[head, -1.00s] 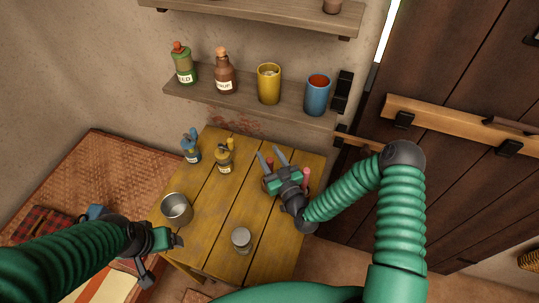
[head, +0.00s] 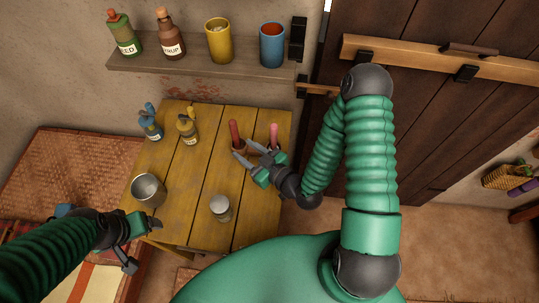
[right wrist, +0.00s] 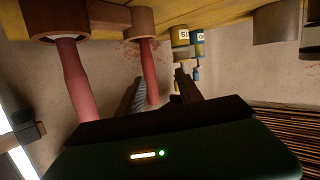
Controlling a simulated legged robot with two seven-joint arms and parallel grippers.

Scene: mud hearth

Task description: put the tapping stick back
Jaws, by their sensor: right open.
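Two stick-like things stand upright in small brown holders at the back right of the yellow table. One is a dark red stick (head: 235,133); the other is a pink stick (head: 273,134). I cannot tell which is the tapping stick. Both also show in the right wrist view, as a nearer stick (right wrist: 77,85) and a farther stick (right wrist: 148,65). My right gripper (head: 243,150) is open and empty, just in front of the dark red stick's holder. Its fingers show in the right wrist view (right wrist: 160,88). My left gripper (head: 145,244) is open at the table's front left edge.
On the yellow table (head: 195,180) stand a metal cup (head: 149,190), a grey-topped jar (head: 220,208), a blue bottle (head: 151,124) and a yellow bottle (head: 188,128). A wall shelf (head: 180,62) with bottles and cups hangs behind. The table's middle is clear.

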